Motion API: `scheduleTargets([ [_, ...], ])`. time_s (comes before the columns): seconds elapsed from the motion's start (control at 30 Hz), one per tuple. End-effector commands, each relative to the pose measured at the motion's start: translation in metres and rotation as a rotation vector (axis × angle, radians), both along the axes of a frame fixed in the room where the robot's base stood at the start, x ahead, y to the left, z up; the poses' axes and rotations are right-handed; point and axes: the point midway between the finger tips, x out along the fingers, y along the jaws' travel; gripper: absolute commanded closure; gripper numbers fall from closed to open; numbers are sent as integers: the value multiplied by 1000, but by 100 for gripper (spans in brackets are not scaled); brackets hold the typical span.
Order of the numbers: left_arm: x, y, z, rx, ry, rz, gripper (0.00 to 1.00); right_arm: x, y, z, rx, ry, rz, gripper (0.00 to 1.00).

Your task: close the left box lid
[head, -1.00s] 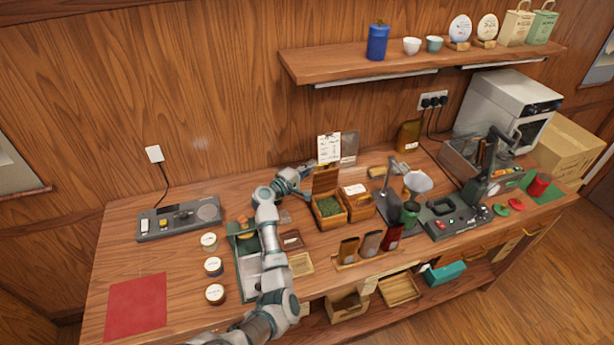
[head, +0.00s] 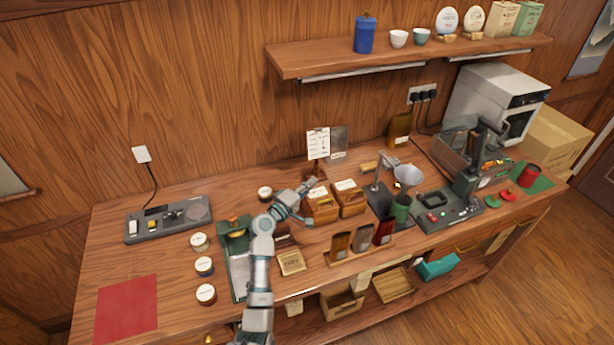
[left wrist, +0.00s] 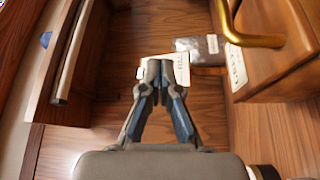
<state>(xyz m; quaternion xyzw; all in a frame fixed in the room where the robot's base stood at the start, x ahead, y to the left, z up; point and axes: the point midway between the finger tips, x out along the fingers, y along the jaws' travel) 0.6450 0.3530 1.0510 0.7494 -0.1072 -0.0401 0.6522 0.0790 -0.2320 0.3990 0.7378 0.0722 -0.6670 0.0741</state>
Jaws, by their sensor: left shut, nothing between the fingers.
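The left box (head: 322,213) is a small wooden box on the table, and its lid (head: 321,194) lies down over it with a white label on top. The right box (head: 352,207) stands beside it, also with its lid down. My left gripper (head: 312,183) is shut and empty at the left box's back left, close to the lid. In the left wrist view its fingertips (left wrist: 161,64) are together. A wooden box (left wrist: 285,70) with a brass handle (left wrist: 252,38) is to their right, apart from them. My right gripper is not in view.
A clipboard-like card (head: 318,143) stands behind the boxes. Jars (head: 204,266) and a green tray (head: 238,262) lie left of my arm. A rack of pouches (head: 361,240) stands in front of the boxes. Funnel stand (head: 407,176) is to the right.

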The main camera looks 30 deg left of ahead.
Motion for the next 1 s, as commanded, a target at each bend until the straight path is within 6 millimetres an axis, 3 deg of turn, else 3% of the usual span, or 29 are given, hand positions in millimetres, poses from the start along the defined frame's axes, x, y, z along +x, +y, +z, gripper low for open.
scheduleTargets([
  [0.43, -13, -15, -19, 0, 1, -1, 100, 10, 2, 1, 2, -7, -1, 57],
  [1.0, -15, -17, -22, 0, 0, 0, 100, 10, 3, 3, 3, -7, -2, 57],
])
